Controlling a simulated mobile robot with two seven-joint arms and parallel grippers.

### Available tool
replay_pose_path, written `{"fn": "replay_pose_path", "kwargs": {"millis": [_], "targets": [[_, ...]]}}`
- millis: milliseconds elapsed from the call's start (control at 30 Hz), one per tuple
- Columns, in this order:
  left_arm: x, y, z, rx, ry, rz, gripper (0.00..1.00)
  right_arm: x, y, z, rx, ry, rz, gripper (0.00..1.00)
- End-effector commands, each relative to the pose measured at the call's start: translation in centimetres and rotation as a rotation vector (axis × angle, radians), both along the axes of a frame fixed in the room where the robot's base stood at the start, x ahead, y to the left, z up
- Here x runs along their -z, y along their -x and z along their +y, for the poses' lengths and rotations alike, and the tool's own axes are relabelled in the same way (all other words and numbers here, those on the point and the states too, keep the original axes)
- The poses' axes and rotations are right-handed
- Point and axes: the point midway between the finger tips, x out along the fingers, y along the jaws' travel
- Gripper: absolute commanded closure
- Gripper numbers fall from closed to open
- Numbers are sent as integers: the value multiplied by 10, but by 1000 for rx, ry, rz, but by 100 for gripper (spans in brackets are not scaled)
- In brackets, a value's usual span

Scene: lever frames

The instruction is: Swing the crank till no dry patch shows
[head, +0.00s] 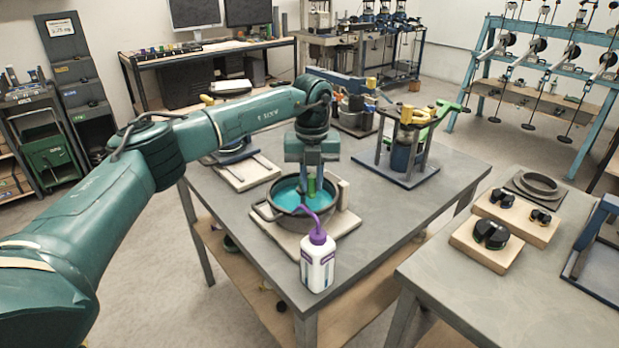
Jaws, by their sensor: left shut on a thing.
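A round dark pan (263,211) with a teal surface (289,198) inside sits on a pale board (345,222) on the grey table. A short green grip (312,187), which looks like the crank's handle, stands over the pan. My left gripper (311,178) comes down from above and is shut on this green grip. The arm and gripper hide the pan's far side and most of the crank. The visible surface is teal; I cannot tell whether any dry patch lies in the hidden part. My right gripper is not in view.
A white bottle with a purple spout (317,262) stands at the table's front edge, close to the pan. A yellow and green device (408,140) stands behind right. A white board (240,172) lies left. The right table (470,300) holds black parts on wooden blocks.

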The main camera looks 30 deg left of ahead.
Motion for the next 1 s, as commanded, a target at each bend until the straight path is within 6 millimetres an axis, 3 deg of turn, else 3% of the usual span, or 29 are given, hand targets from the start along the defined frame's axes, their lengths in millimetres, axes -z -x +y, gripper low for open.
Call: {"fn": "replay_pose_path", "kwargs": {"millis": [433, 467, 700, 1000], "targets": [[-1, -1, 0, -9, 1, -5, 100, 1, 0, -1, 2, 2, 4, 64], [-1, -1, 0, -9, 1, -5, 79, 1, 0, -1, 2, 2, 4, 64], [-1, -1, 0, -8, 0, -2, 60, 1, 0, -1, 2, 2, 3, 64], [-4, -1, 0, -8, 0, -2, 60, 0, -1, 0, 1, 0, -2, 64]]}}
